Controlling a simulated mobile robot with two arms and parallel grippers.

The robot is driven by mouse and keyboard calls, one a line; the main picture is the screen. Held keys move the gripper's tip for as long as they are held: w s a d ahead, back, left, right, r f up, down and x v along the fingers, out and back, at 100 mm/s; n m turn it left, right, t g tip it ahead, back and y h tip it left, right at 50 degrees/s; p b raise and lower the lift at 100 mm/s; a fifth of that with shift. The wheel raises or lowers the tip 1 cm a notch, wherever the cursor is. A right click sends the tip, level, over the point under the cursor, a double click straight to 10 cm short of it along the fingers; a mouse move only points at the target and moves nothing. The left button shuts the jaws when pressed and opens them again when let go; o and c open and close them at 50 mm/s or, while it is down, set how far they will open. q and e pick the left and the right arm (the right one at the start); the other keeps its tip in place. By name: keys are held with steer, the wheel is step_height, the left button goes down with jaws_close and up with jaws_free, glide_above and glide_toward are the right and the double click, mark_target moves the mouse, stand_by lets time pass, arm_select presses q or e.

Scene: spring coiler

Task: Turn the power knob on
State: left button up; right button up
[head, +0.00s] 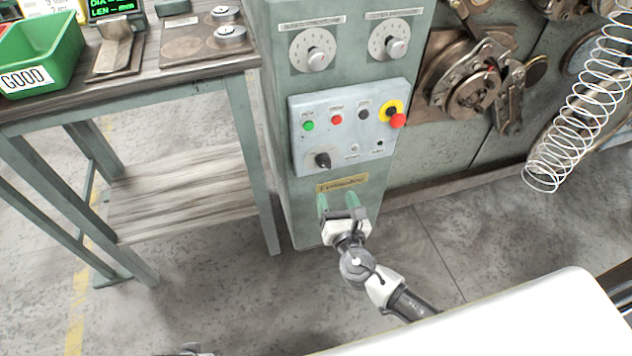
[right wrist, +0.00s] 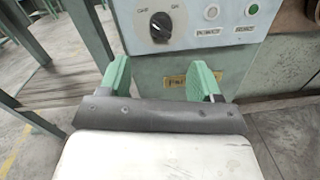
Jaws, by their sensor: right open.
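The power knob (head: 322,160) is a black rotary knob at the lower left of the grey control panel (head: 372,140) on the green machine cabinet. In the right wrist view the knob (right wrist: 160,27) shows at the top, with small labels above it and a pale pointer mark. I cannot tell its setting for certain. My right gripper (head: 338,200) is open and empty, its green fingers pointing toward the cabinet below the knob, apart from it. In the right wrist view the gripper (right wrist: 162,76) has its two fingers spread.
The panel also has a green button (head: 309,126), a red button (head: 337,119) and a red emergency stop (head: 397,120). Two dials sit above. A workbench (head: 190,78) with a green bin (head: 42,52) stands at left. A wire coil (head: 577,105) hangs at right.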

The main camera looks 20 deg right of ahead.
mark_target(326, 167)
steer(key=w, duration=0.6)
steer(key=w+b, duration=0.1)
steer(key=w, duration=0.2)
steer(key=shift+w+d, duration=0.25)
steer(key=shift+w, duration=0.55)
arm_select(q)
steer(key=r, duration=0.4)
steer(key=shift+w, duration=0.35)
steer(key=shift+f, duration=0.1)
arm_select(e)
steer(key=c, duration=0.9)
